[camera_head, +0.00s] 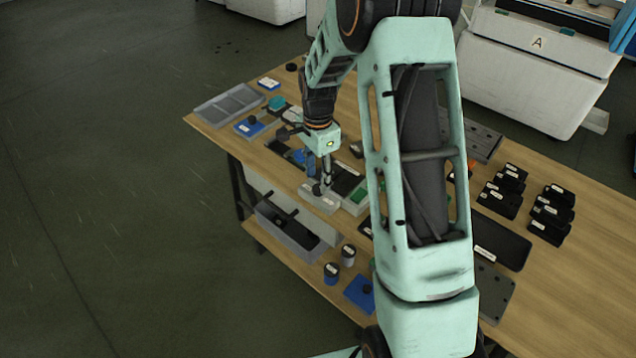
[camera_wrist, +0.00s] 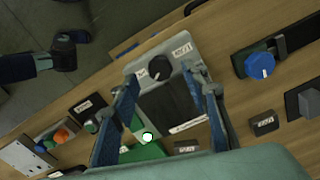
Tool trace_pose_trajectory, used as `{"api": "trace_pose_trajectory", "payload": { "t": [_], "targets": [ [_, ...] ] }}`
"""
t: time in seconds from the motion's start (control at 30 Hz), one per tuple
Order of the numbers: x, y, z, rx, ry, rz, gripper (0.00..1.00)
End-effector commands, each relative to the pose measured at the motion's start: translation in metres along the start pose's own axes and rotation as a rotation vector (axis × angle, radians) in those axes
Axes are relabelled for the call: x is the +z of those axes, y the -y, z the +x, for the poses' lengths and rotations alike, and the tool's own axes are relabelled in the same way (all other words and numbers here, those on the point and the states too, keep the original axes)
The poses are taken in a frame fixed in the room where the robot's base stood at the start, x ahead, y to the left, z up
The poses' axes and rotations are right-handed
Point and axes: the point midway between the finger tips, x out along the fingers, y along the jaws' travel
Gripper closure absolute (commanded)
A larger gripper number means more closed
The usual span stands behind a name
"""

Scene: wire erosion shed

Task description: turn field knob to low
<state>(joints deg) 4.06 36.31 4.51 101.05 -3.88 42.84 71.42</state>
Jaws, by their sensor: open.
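A grey box with a round black knob (camera_wrist: 159,68) on its top lies between my fingers in the wrist view. Small white labels stand on either side of the knob, and a longer label is on the box's near part. The lettering is too small to read, so I cannot confirm which knob is the field knob. In the head view the light grey box (camera_head: 319,201) is near the bench's front edge, below my gripper (camera_head: 325,171). My gripper (camera_wrist: 162,77) is open, with one finger on each side of the box's dark top. I cannot tell whether they touch it.
A blue knob (camera_wrist: 261,66) on a dark base is to the right in the wrist view. A green part (camera_wrist: 142,154) lies close by the box. Several black labelled blocks (camera_head: 550,212) stand on the right of the wooden bench. A grey tray (camera_head: 228,104) is at its left end.

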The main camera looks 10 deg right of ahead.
Motion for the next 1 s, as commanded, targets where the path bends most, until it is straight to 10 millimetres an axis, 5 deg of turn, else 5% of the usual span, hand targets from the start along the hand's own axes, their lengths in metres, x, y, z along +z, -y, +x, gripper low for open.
{"api": "trace_pose_trajectory", "payload": {
  "t": [0.2, 0.57, 1.0],
  "targets": [
    [0.001, 0.000, 0.028, 0.001, 0.001, 0.000, 0.58],
    [0.000, 0.000, 0.034, -0.001, -0.001, -0.001, 0.58],
    [0.000, 0.000, 0.033, -0.001, -0.001, -0.001, 1.00]
  ]
}}
